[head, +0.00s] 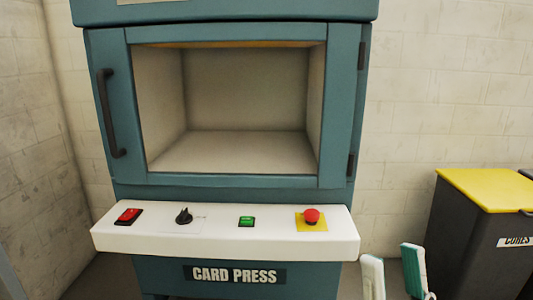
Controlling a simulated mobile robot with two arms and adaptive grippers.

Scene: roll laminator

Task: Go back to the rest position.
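My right gripper (395,277) shows at the bottom right edge, in front of the floor between the machine and the bin. Its two pale fingers with green pads stand apart, with nothing visible between them. Only the finger ends show; the rest is below the picture. My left gripper is not in view. The teal card press (344,100) stands ahead, and its front door with a dark handle (110,112) looks shut. The chamber (240,100) seen through the door looks empty.
A white control panel (215,243) juts out below the door, with a red switch (128,216), black knob (184,216), green button (246,221) and red emergency button (311,215). A dark bin (470,235) with a yellow lid stands at right. Block walls close in behind and left.

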